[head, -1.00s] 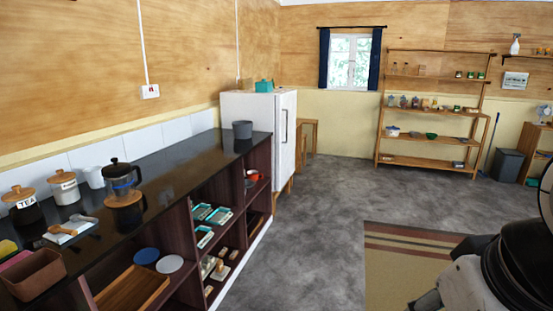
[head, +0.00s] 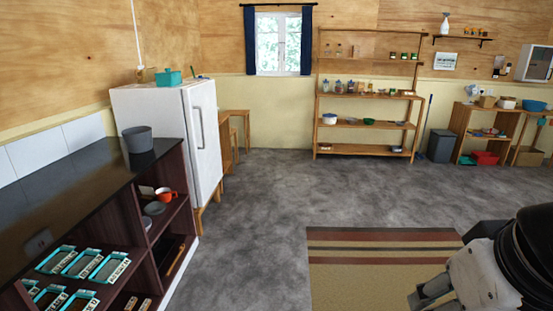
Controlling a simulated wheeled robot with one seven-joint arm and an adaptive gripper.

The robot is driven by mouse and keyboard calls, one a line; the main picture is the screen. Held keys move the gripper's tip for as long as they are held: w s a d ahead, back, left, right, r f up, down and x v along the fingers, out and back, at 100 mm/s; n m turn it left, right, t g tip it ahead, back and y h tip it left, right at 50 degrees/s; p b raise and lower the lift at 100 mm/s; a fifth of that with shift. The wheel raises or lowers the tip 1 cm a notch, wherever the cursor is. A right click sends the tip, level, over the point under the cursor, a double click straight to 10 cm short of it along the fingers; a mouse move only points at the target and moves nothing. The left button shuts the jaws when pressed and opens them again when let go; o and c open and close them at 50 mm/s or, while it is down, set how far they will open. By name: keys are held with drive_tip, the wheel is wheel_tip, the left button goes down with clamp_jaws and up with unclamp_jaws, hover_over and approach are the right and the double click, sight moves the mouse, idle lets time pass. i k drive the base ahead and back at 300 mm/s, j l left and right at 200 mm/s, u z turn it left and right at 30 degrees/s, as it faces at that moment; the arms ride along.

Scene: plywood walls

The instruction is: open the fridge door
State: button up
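The white fridge (head: 170,118) stands at the left, past the end of the dark counter. Its door (head: 206,140) faces right and looks shut. A long upright handle (head: 198,129) shows on the door. My gripper (head: 425,295) is low at the right of the head view, over the striped rug and far from the fridge. Its grey fingers show partly at the bottom edge. I cannot tell whether they are apart.
The dark counter (head: 60,185) with open shelves runs along the left up to the fridge. A grey pot (head: 138,140) stands on its far end. A teal pot (head: 169,78) sits on the fridge. Grey floor (head: 260,210) is clear before the door. A wooden shelf (head: 365,150) stands at the back wall.

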sight(206, 161)
drive_tip(key=i, duration=2.45)
drive_tip(key=i+l+u, duration=0.15)
drive_tip(key=i, duration=0.5)
drive_tip(key=i+l, duration=0.1)
drive_tip(key=i, duration=0.5)
drive_tip(key=i+l+u, duration=0.1)
drive_tip(key=i+u, duration=0.15)
drive_tip(key=i+l+u, duration=0.2)
drive_tip(key=i, duration=0.3)
